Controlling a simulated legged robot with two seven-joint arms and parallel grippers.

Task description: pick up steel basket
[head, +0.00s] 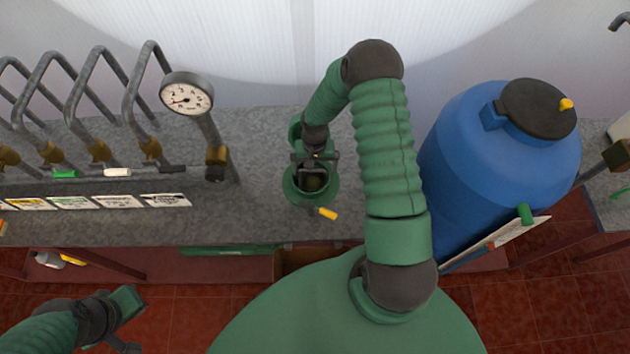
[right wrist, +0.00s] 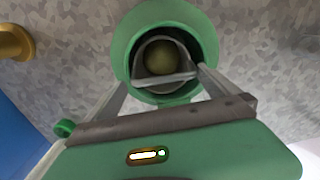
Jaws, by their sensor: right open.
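A green round pot (head: 330,190) stands on the grey counter, below my right gripper (head: 315,166). In the right wrist view, the same pot (right wrist: 125,50) holds a grey metal piece (right wrist: 165,79) that looks like the steel basket's rim and bar, with an olive round thing (right wrist: 160,57) inside. My right gripper (right wrist: 167,80) is open, its two fingers reaching over the pot mouth on either side of the basket. I cannot tell whether they touch it. My left gripper (head: 128,318) is at the lower left, away from the counter, its jaws unclear.
A blue drum (head: 470,165) with a dark lid stands right of the pot. A pressure gauge (head: 187,93) and bent pipes with brass valves (head: 98,151) stand to the left. The grey counter (head: 265,150) is bare left of the pot.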

